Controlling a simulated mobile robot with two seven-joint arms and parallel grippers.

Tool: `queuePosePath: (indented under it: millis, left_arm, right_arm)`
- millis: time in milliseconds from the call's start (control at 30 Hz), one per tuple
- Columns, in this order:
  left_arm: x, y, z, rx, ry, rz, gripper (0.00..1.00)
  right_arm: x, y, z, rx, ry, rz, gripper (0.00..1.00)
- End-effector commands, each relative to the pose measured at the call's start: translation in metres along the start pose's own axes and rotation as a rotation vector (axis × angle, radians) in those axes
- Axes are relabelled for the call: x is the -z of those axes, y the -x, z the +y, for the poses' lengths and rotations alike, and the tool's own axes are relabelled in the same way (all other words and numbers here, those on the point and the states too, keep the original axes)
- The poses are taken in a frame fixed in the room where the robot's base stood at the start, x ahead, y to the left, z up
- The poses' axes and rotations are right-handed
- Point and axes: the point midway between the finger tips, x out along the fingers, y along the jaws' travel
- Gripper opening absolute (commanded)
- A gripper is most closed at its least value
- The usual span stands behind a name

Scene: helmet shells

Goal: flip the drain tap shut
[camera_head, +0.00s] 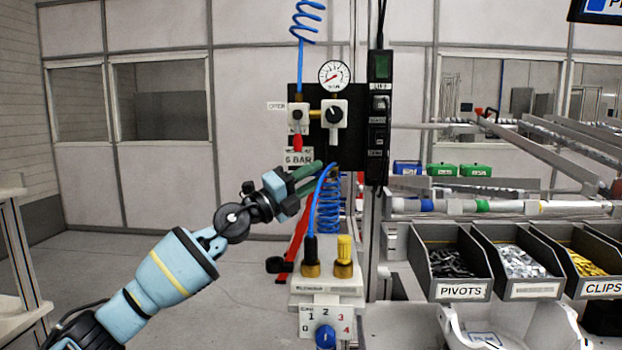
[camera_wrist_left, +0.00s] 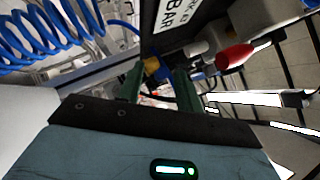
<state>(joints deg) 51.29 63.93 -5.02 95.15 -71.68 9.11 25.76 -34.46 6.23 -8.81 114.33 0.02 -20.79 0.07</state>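My left gripper (camera_head: 321,171) reaches in from the left, its two green fingers apart just below the "6 BAR" label. In the left wrist view, the gripper (camera_wrist_left: 157,80) has a small blue and brass fitting (camera_wrist_left: 152,67) just beyond and between its fingertips. It may be the drain tap; I cannot tell for sure, nor whether a finger touches it. A red handle (camera_head: 297,142) hangs under the white valve on the panel; it also shows in the left wrist view (camera_wrist_left: 235,55), right of the fingers. My right gripper is not in view.
A pressure gauge (camera_head: 334,74) tops the black panel. A blue hose (camera_head: 319,200) and coil (camera_head: 332,215) hang close to the fingers. A white block with a blue knob (camera_head: 325,336) stands below. Bins of pivots (camera_head: 462,291) and clips are at right. The left side is free.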

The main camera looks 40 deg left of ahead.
Motion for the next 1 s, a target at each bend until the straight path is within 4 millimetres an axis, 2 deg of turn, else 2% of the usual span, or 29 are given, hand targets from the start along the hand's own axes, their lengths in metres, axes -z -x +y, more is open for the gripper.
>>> queuePosePath:
  millis: [267,600,833,1000]
  left_arm:
    - [0.0,0.008,0.004,-0.005,0.0,-0.001,0.35]
    - [0.001,0.037,0.005,-0.007,0.001,0.001,0.35]
    - [0.002,0.054,0.004,-0.006,-0.001,0.004,0.35]
    - [0.002,0.066,0.002,-0.002,0.004,0.003,0.35]
  right_arm:
    - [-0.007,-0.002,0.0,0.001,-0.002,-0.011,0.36]
    - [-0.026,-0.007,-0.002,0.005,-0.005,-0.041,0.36]
    - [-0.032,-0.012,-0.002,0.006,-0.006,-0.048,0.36]
    - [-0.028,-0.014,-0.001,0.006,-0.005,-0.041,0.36]
